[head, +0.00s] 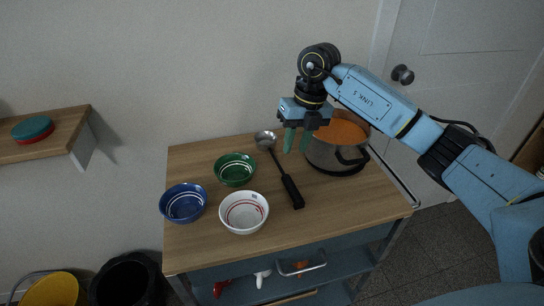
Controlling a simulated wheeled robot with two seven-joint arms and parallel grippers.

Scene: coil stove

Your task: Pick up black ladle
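The ladle (281,172) lies on the wooden cart top (200,248), with a grey metal bowl end at the back and a thick black handle toward the front. My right gripper (296,143) points down above the cart, over the area just right of the ladle's shaft and left of the pot. Its two green fingers are apart with nothing seen between them. It appears to be above the ladle and not touching it. My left gripper is not in view.
A pot (335,155) with orange contents stands right of the ladle. A green bowl (235,170), a blue bowl (184,203) and a white bowl (244,213) stand left of it. The cart's front right top is clear. A wall shelf (62,131) is at left.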

